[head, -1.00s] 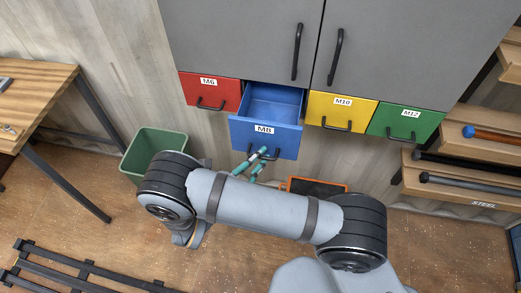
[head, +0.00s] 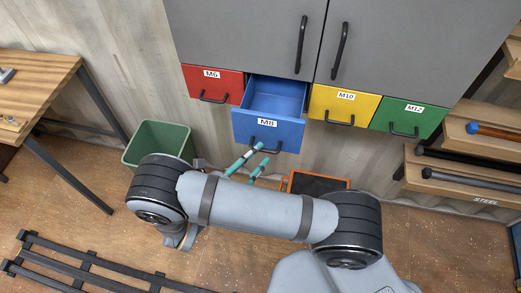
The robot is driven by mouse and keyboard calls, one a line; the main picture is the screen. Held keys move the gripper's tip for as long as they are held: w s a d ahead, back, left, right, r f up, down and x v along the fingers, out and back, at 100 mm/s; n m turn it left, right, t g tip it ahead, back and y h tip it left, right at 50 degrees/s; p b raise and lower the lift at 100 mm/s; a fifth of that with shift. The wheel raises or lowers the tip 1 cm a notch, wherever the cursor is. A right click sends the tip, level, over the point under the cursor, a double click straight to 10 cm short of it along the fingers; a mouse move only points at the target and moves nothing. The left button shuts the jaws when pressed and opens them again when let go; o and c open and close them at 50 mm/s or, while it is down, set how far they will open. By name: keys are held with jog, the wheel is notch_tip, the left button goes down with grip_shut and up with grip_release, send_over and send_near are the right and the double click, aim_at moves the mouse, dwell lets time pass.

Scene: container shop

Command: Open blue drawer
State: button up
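The blue drawer (head: 268,129), labelled M8, is pulled out from the cabinet, and its empty-looking inside shows from above. Its dark handle (head: 263,149) is on the lower front face. My gripper (head: 253,160), with teal fingers, is just below and in front of the handle. The two fingers are spread apart with a gap between them, and nothing shows between them. The fingertips appear close to the handle, but I cannot tell if they touch it. My arm hides the gripper's base.
A red drawer (head: 213,84) on the left, and yellow (head: 343,105) and green (head: 409,117) drawers on the right, are closed. A green bin (head: 157,142) stands below left. A wooden table (head: 40,85) is at left, and shelves with rods (head: 470,174) are at right.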

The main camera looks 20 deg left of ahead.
aim_at(261, 150)
jog(key=v, duration=0.9)
jog(key=shift+w, duration=0.1)
jog(key=shift+x, duration=6.15)
jog(key=v, duration=0.8)
